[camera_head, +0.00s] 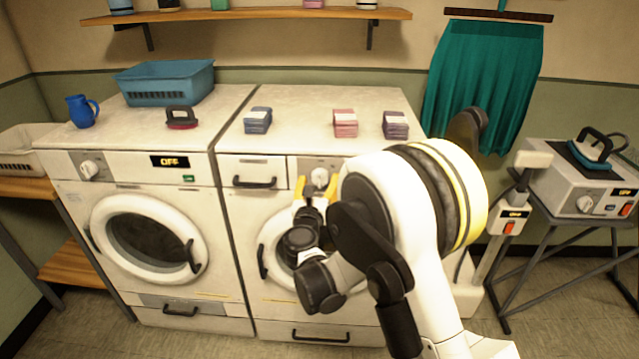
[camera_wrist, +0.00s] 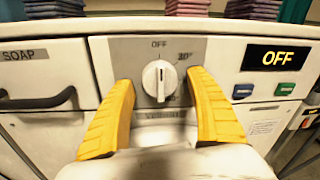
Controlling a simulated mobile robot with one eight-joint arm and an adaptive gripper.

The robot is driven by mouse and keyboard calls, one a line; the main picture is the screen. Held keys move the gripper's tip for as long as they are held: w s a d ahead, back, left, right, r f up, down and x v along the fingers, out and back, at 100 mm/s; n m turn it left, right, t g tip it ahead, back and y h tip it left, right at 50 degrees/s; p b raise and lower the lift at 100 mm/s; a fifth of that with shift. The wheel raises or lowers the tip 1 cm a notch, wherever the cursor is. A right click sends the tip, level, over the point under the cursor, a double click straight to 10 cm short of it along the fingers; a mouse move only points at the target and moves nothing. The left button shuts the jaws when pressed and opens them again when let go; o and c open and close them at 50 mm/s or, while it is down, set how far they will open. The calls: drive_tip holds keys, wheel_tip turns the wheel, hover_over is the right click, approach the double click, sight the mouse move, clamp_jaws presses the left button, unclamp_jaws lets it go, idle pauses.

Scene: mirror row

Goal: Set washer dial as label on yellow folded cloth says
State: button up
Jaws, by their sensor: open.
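The washer dial (camera_wrist: 160,82) is a white round knob on a grey panel. Its dark mark points up to OFF; 30° is printed at upper right, and lower labels are partly hidden or blurred. The dial also shows in the head view (camera_head: 320,177) on the right machine's front. My gripper (camera_wrist: 160,78) is open, its yellow fingers on either side of the dial with gaps; it also shows in the head view (camera_head: 315,188). The display (camera_wrist: 278,58) reads OFF. I see no yellow folded cloth; the folded cloths are blue (camera_head: 258,120), pink (camera_head: 345,124) and purple (camera_head: 395,125).
A SOAP drawer handle (camera_wrist: 40,98) is left of the dial; green and blue buttons (camera_wrist: 264,90) are right. The left machine (camera_head: 150,235) also shows OFF. A blue basket (camera_head: 165,82), jug (camera_head: 82,111) and brush (camera_head: 181,117) stand on top. A teal cloth (camera_head: 482,85) hangs at right.

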drive_tip(key=c, duration=1.2)
drive_tip(key=shift+m, duration=0.5)
drive_tip(key=m, duration=0.3)
drive_tip(key=shift+a+r+m, duration=0.1)
drive_tip(key=shift+m, duration=0.2)
drive_tip(key=m, duration=0.5)
drive_tip(key=shift+g+y, duration=0.3)
drive_tip(key=shift+y, duration=0.1)
drive_tip(key=m, duration=0.5)
drive_tip(key=shift+r+y+b, duration=0.15)
drive_tip(key=shift+y+b, duration=0.15)
drive_tip(key=shift+a+m+y, duration=0.1)
drive_tip(key=shift+m+y, duration=0.2)
drive_tip(key=shift+m, duration=1.8)
